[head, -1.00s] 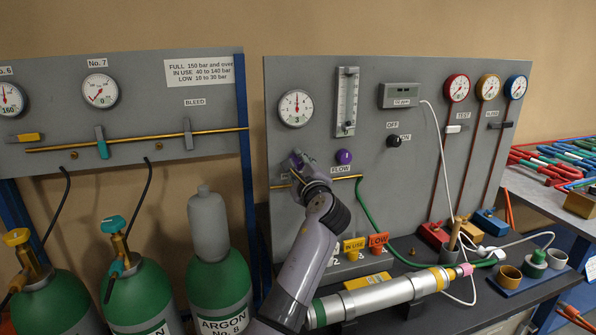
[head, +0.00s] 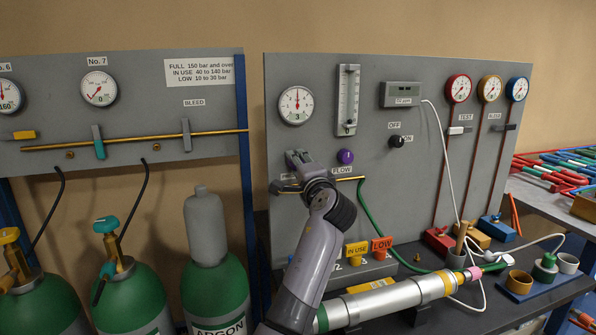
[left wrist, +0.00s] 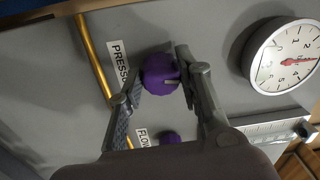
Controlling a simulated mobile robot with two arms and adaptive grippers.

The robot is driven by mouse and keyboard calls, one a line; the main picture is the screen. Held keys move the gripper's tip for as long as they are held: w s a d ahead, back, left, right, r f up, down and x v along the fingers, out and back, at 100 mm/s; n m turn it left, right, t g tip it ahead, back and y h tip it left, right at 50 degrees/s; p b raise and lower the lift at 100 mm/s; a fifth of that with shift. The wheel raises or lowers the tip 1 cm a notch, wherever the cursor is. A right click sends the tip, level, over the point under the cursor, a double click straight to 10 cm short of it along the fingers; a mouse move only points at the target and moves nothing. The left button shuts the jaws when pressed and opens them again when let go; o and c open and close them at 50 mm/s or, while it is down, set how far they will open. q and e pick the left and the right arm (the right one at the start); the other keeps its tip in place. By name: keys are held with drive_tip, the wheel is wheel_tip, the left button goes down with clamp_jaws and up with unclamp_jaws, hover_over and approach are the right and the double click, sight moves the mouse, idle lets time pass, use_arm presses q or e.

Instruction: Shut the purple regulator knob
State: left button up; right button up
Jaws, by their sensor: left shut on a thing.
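The purple regulator knob (left wrist: 158,77) is on the grey panel beside the PRESSURE label in the left wrist view. My left gripper (left wrist: 162,74) is shut on it, one finger on each side. In the head view my left gripper (head: 288,172) is at the panel below the white round gauge (head: 296,105) and hides the knob. That gauge also shows in the left wrist view (left wrist: 287,58), with a red needle. A second purple knob (head: 345,157), above the FLOW label, is to the right of the gripper and clear of it. My right gripper is not in view.
A brass pipe (head: 345,179) and a green hose (head: 372,215) run close to my left gripper. A silver cylinder (head: 385,300) lies on the bench below. Green gas bottles (head: 217,285) stand at left.

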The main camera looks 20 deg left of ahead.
use_arm(q)
drive_tip(key=shift+f, duration=0.15)
idle(0.4)
drive_tip(key=o, duration=1.2)
drive_tip(key=shift+c, duration=0.2)
drive_tip(key=v, duration=0.7)
drive_tip(key=shift+s+d, duration=0.15)
drive_tip(key=shift+s, duration=0.05)
